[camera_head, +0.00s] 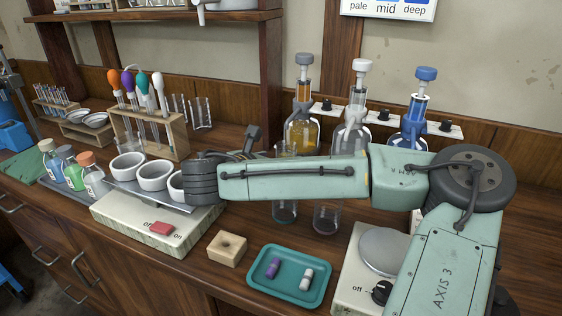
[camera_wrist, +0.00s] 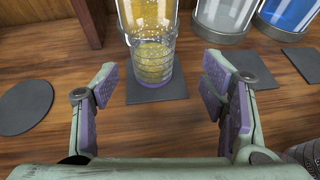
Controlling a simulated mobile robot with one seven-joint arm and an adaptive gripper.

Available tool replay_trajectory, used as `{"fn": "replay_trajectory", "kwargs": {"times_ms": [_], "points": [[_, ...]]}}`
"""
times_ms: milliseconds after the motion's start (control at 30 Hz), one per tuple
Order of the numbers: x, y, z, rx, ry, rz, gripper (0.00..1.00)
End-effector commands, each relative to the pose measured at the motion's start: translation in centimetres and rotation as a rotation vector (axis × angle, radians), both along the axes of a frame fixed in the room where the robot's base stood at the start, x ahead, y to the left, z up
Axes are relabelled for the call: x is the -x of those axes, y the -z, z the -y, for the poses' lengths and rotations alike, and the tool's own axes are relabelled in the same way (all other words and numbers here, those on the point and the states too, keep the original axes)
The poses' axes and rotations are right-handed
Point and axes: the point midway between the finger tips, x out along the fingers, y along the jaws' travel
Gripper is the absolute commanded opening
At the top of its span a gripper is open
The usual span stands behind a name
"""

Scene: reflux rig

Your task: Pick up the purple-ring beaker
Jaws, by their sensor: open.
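In the wrist view, a clear glass vessel with a purple tint at its base (camera_wrist: 154,88) stands ahead of my gripper, in front of the yellow flask; it looks like the purple-ring beaker. My gripper (camera_wrist: 158,88) is open, with purple-padded fingers either side of the vessel's lower end, which appears beyond the tips and untouched. I cannot tell ring colours there.
Flasks with yellow (camera_head: 302,135), clear (camera_head: 352,137) and blue (camera_head: 414,132) contents stand behind my arm. A teal tray (camera_head: 262,291), wooden block (camera_head: 227,248) and hotplate (camera_head: 384,250) lie in front. White bowls (camera_head: 154,176) and a tube rack (camera_head: 179,137) are left.

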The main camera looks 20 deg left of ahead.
Motion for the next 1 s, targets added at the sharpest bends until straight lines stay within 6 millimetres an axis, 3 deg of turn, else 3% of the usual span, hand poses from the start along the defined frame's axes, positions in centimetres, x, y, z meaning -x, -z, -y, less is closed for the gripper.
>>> {"fn": "replay_trajectory", "kwargs": {"times_ms": [500, 767, 1000], "points": [[-5.9, 2.2, 0.0, -0.005, -0.002, 0.003, 0.66], [-6.1, 2.5, 0.0, -0.005, -0.004, 0.003, 0.66], [-6.0, 2.4, 0.0, -0.005, -0.004, 0.003, 0.50]]}}
